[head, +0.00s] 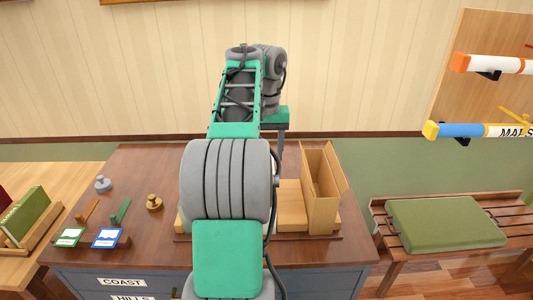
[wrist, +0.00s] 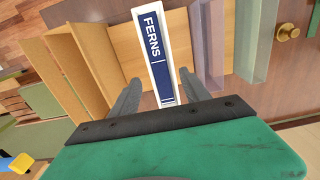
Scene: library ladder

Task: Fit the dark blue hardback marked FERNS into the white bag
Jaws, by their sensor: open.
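The dark blue hardback marked FERNS (wrist: 158,55) shows in the wrist view, its lettered face towards the camera and white strips along both long sides. I cannot tell whether those strips belong to the book or to something around it. My gripper (wrist: 159,90) is open, with one finger on each side of the book's near end. I cannot tell whether the fingers touch it. In the head view my arm hides the book and the gripper. I cannot clearly make out a white bag in either view.
A tall open cardboard-coloured box (head: 322,195) stands right of my arm on the desk (head: 140,180); it also shows in the wrist view (wrist: 82,65). Pale purple (wrist: 208,40) and grey-green (wrist: 258,40) uprights stand right of the book. A green-cushioned bench (head: 445,222) is at right.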

